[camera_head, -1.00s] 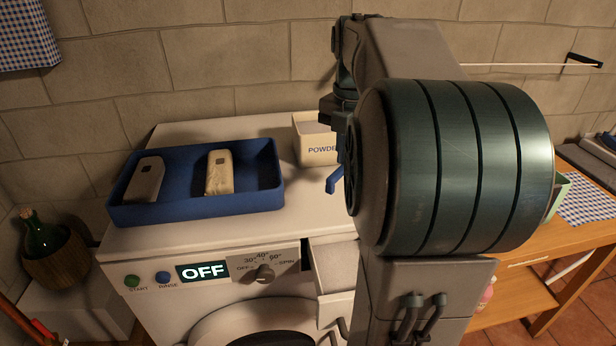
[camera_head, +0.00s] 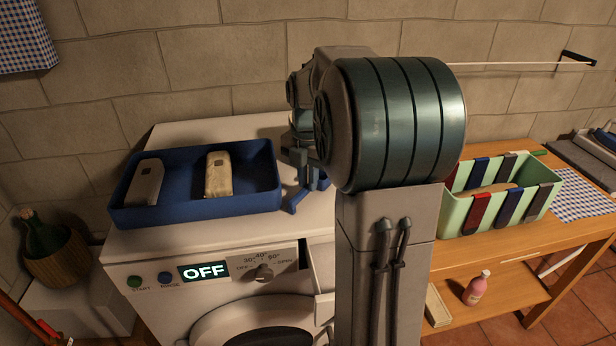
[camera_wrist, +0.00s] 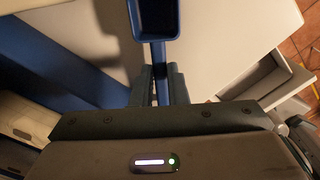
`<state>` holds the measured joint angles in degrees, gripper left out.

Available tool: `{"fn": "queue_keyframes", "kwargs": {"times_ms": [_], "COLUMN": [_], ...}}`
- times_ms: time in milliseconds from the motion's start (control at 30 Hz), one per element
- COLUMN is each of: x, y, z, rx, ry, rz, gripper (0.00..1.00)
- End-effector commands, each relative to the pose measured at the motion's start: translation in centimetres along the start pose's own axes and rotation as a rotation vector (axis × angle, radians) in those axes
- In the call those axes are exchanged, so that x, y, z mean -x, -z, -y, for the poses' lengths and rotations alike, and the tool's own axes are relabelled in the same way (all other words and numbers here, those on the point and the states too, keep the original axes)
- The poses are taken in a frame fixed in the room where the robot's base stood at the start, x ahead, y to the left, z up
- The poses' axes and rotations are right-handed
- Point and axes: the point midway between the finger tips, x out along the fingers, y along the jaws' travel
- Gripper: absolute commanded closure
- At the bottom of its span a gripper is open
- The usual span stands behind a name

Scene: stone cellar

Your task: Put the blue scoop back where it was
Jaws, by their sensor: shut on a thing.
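The blue scoop (camera_wrist: 154,22) is in my gripper (camera_wrist: 163,88), which is shut on its handle in the wrist view. The scoop's cup points to the top of that picture, away from the fingers. In the head view my gripper (camera_head: 303,165) is over the washing machine top, just right of the blue tray, and part of the scoop (camera_head: 297,201) shows below it. My arm hides much of both. The powder box is not visible now; it stood at the back of the machine top, where my arm now blocks the view.
The blue tray (camera_head: 195,207) with two pale bars stands on the washing machine (camera_head: 140,243). The machine's open drawer (camera_wrist: 258,82) shows in the wrist view. A green crate (camera_head: 505,212) with coloured clips stands on the wooden table (camera_head: 480,250) at right.

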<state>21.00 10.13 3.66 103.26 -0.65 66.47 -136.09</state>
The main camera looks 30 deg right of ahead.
Motion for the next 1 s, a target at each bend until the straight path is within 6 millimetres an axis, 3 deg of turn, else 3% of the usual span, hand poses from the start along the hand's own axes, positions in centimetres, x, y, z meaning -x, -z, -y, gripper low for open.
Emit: {"fn": "queue_keyframes", "kwargs": {"times_ms": [33, 100, 467, 567, 1000], "x": [-0.1, -0.1, 0.3, 1.5, 10.2], "y": [0.0, 0.0, 0.0, -0.1, -0.1], "z": [0.1, 0.1, 0.0, 0.0, 0.0], "rx": [0.0, 0.0, 0.0, 0.0, 0.0], "ry": [0.003, 0.003, 0.001, 0.0, 0.0], "rz": [-0.002, -0.002, -0.001, 0.001, 0.0], "gripper": [0.84, 0.65, 0.65, 0.65, 0.65]}}
